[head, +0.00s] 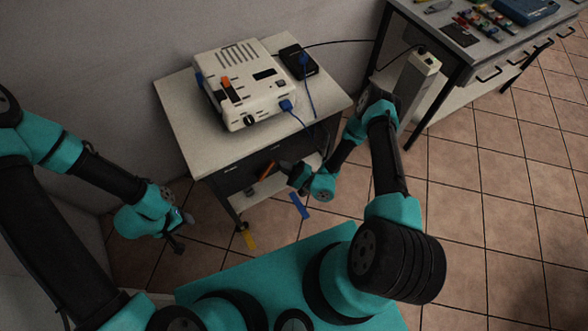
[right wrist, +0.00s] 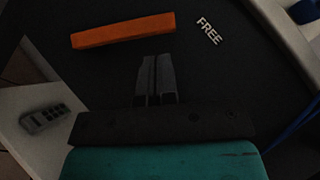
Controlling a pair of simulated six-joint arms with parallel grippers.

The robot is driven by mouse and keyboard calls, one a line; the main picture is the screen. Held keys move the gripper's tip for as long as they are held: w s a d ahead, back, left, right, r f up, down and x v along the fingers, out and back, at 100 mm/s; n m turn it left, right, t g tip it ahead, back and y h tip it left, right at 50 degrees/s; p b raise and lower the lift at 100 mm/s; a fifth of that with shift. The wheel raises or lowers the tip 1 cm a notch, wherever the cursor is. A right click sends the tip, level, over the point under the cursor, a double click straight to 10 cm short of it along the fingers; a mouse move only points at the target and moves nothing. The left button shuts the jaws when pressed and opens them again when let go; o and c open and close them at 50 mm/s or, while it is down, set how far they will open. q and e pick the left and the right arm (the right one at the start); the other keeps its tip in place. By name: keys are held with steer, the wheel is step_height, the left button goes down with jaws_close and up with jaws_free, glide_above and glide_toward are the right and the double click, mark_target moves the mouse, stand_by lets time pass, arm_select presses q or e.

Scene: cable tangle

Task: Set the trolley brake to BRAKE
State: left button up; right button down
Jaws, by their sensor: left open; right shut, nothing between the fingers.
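The trolley (head: 190,130) has a pale top and a dark front panel. An orange brake lever (right wrist: 122,30) lies nearly level across the dark panel in the right wrist view, with the white word FREE (right wrist: 209,31) to its right. The lever also shows in the head view (head: 266,170), partly hidden. My right gripper (right wrist: 157,62) is shut and empty, its fingertips just below the lever in that view; I see no contact. It also shows in the head view (head: 287,169) at the trolley front. No BRAKE label is visible. My left gripper (head: 178,240) is open and empty, left of the trolley.
A white device (head: 245,85) with blue plugs and a black box (head: 298,60) stand on the trolley top. A grey power strip (right wrist: 45,118) shows in the right wrist view. A blue strip (head: 299,205) and yellow strip (head: 248,238) show below. A workbench (head: 445,55) stands right.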

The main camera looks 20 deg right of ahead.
steer(key=shift+s+a+r, duration=0.15)
steer(key=shift+a+r, duration=0.45)
steer(key=shift+a, duration=0.2)
steer(key=shift+a+r, duration=0.1)
steer(key=shift+a, duration=0.05)
